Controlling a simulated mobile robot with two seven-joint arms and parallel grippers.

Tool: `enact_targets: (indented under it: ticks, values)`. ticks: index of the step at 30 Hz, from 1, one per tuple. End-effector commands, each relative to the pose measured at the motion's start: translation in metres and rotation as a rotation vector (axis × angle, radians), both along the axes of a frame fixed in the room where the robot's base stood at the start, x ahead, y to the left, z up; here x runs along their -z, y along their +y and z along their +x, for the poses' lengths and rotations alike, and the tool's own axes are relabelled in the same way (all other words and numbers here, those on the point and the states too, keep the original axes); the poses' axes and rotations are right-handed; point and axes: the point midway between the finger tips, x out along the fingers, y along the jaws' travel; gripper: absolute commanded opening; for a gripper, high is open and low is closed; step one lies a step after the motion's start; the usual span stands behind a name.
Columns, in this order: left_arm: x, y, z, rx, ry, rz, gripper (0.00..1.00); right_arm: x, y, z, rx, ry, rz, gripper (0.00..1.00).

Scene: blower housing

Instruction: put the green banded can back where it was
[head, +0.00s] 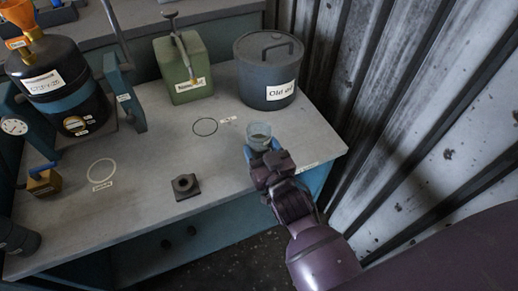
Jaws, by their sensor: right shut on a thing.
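My right gripper (263,153) is shut on a small round can (259,131) near the front right of the bench. The can has a pale teal rim, and its inside looks grey-green; I cannot make out a band on it. The gripper hides its near side, and I cannot tell whether it touches the bench. A dark drawn circle (205,127) lies bare to its left, with a small label beside it. A pale drawn circle (102,172), also bare and labelled, lies farther left. My left gripper is not in view.
A green oil can (181,84) and a grey lidded "Old oil" bin (268,88) stand at the back. A dark blower housing (49,82) stands in a blue stand at left. A small dark block (185,186) sits near the front edge. Corrugated wall (400,120) closes the right.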

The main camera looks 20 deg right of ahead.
Motion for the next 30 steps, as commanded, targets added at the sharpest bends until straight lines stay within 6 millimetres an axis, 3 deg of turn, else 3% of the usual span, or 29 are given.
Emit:
enact_targets:
  ticks: [6, 15, 16, 21, 30]
  values:
    - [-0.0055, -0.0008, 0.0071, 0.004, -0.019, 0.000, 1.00, 0.0060, 0.0001, 0.0003, 0.000, -0.004, -0.001, 0.32]
    - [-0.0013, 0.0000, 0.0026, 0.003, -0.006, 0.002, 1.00, 0.0096, 0.0000, 0.0002, 0.000, -0.002, -0.001, 0.32]
    - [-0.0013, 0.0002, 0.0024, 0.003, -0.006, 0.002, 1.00, 0.0102, -0.0001, 0.0001, 0.000, -0.001, -0.001, 0.61]
    - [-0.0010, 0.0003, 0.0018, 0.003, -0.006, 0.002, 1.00, 0.0093, -0.0001, 0.0002, 0.000, -0.002, -0.001, 0.85]
    - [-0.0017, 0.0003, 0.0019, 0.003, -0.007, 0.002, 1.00, 0.0069, -0.0001, 0.0003, 0.000, -0.004, -0.001, 0.85]
